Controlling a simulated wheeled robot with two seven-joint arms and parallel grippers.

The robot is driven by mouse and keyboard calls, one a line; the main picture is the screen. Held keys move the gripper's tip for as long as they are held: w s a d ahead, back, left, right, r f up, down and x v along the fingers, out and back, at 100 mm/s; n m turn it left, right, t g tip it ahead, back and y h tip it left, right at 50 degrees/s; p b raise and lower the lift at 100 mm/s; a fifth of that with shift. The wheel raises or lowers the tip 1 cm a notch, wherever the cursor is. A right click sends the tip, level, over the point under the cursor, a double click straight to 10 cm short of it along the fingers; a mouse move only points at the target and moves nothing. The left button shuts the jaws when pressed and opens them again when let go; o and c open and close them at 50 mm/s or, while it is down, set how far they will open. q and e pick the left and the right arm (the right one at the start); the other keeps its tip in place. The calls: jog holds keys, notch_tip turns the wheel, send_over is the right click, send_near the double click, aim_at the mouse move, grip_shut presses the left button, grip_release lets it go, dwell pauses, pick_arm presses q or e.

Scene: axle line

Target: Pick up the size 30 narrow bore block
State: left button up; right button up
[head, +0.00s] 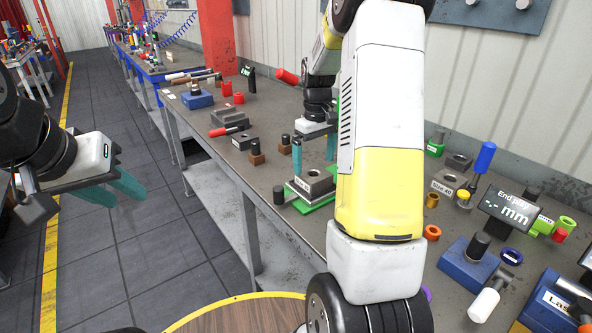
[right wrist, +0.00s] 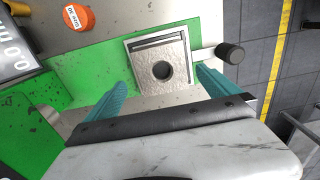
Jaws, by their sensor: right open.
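A grey metal block (head: 316,182) with a round bore in its top sits on a green plate (head: 322,203) on the bench. Its label is too small to read in the head view. In the right wrist view the block (right wrist: 146,72) lies between the fingertips, its bore facing the camera. My right gripper (head: 314,160) is open above the block, fingers pointing down, one on each side, with gaps visible; it also shows in the right wrist view (right wrist: 160,77). My left gripper (head: 118,190) is open and empty over the floor, left of the bench.
Another labelled grey block (head: 448,181) lies further right, near a display stand (head: 508,208) and blue fixtures (head: 467,264). My right arm hides part of the bench. An orange cap (right wrist: 78,18) lies near the green plate.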

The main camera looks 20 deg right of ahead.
aim_at(313, 177)
notch_tip(313, 177, down, 5)
jog(key=shift+s+a+f, duration=0.1)
jog(key=shift+f, duration=0.1)
jog(key=shift+c, duration=0.2)
jog(key=c, duration=1.8)
jog(key=shift+r, duration=0.1)
jog(key=shift+c, duration=1.4)
jog(key=shift+r, duration=0.1)
